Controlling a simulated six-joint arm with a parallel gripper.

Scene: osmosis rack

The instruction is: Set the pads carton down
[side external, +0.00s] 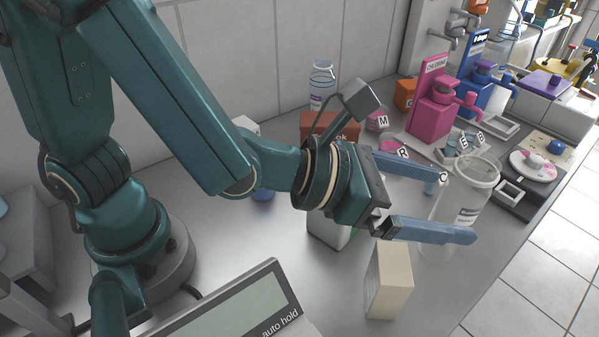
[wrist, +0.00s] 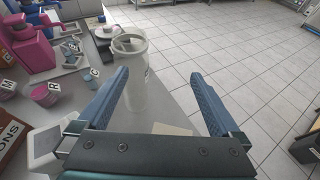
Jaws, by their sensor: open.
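A cream upright carton (side external: 388,280), which I take to be the pads carton, stands on the grey bench near its front edge. No label on it is readable. My gripper (side external: 457,205) is open and empty, with its blue fingers spread above and to the right of the carton, apart from it. In the wrist view the two fingers (wrist: 159,76) are wide apart. A pale strip of the carton's top (wrist: 172,129) shows just beyond the palm; the rest is hidden.
A translucent lidded jug (side external: 468,190) stands close beyond the fingers. A white box (side external: 328,232) stands partly under the wrist, and a brown carton (side external: 318,122) is behind. Pink (side external: 436,105) and blue dispensers are at back right. A display panel (side external: 240,305) is in front.

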